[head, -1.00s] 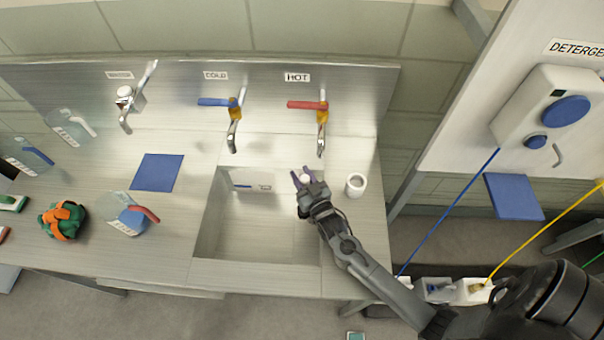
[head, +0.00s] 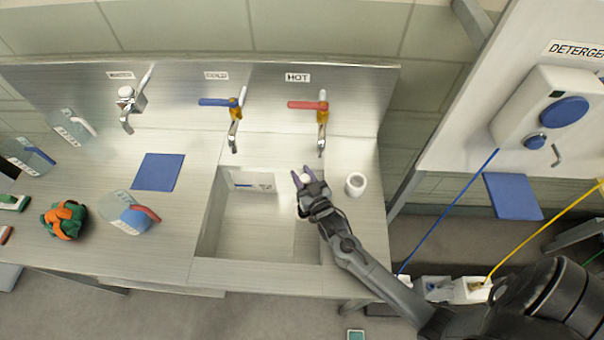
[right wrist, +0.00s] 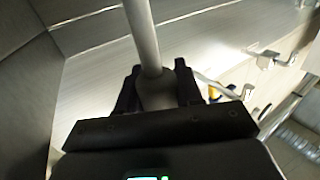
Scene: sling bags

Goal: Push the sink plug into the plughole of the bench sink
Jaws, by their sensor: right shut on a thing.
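The bench sink (head: 212,240) is a steel basin in the middle of the bench in the head view. My right gripper (head: 304,179) is at the sink's back right corner, above the basin. It is shut on a pale, round-topped thing (head: 305,177), likely the sink plug. In the right wrist view, a long grey rod (right wrist: 143,35) stands out from between the fingers (right wrist: 155,92). I cannot tell where the held thing's lower end is. The plughole cannot be made out and may be hidden by my gripper and arm. My left gripper is not in view.
A white cup (head: 356,184) stands close right of the sink. Cold (head: 234,125) and hot (head: 322,125) taps overhang the back edge. A pale card (head: 250,180) is at the basin's back wall. A blue mat (head: 159,172), a jug (head: 135,214) and a green-orange bundle (head: 63,220) lie left.

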